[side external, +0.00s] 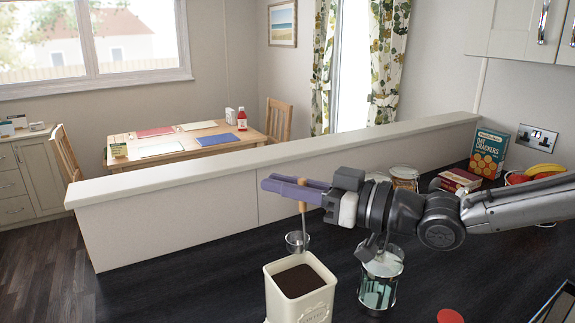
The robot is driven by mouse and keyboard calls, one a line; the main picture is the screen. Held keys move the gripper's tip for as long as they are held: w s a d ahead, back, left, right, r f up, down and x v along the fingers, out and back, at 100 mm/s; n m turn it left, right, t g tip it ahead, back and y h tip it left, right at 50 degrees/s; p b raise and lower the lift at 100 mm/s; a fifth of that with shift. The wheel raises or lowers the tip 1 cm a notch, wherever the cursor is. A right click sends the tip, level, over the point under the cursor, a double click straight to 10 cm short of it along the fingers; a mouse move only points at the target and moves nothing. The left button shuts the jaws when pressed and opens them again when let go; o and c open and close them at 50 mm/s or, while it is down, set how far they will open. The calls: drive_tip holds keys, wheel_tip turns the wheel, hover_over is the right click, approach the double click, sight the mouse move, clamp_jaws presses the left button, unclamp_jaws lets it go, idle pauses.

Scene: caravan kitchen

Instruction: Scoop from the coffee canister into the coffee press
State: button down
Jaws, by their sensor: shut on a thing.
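My gripper (269,181) is shut on the wooden handle of a scoop (298,241), which hangs down with its small metal cup lowest. The cup shows just above the far rim of the cream coffee canister (301,308) in the picture; I cannot tell whether it is over the opening or behind it. The canister is open, with dark ground coffee (299,281) inside. The coffee press (379,290), glass in a metal frame, stands to the right of the canister. The cup's contents cannot be made out.
A round red object (450,316) lies on the dark counter (205,285) at the front right. A jar (404,178), a cracker box (487,153), a dark red box (460,180) and a fruit bowl (535,174) stand behind my arm. A low ledge (270,155) bounds the counter. The counter's left is clear.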

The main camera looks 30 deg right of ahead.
sight(288, 243)
drive_tip(key=shift+f, duration=5.25)
drive_tip(key=shift+r, duration=0.1)
wheel_tip(288, 243, up, 9)
drive_tip(key=shift+r, duration=0.2)
